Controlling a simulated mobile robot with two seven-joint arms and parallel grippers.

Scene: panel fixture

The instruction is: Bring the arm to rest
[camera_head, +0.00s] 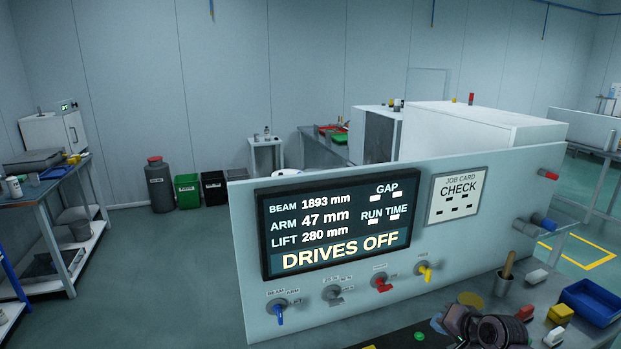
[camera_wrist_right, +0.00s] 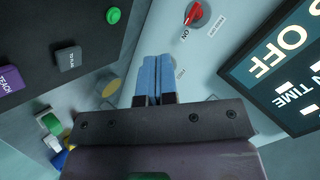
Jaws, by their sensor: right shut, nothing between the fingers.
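The pale panel (camera_head: 246,220) carries a dark screen (camera_head: 340,228) reading BEAM 1893 mm, ARM 47 mm, LIFT 280 mm and DRIVES OFF. Below it is a row of knobs: blue (camera_head: 280,314), grey (camera_head: 333,294), red (camera_head: 381,283) and yellow (camera_head: 425,272). My right gripper (camera_head: 456,322) is low in the head view, in front of the panel. In the right wrist view its blue fingers (camera_wrist_right: 155,80) are together and empty, apart from the red knob (camera_wrist_right: 194,13). A green button (camera_wrist_right: 112,16) and a purple TEACH button (camera_wrist_right: 10,78) sit on a dark box. My left gripper is out of view.
A job card (camera_head: 458,195) reading CHECK is right of the screen. A blue tray (camera_head: 594,301), a cup with a handle (camera_head: 504,284) and small coloured blocks stand on the bench at right.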

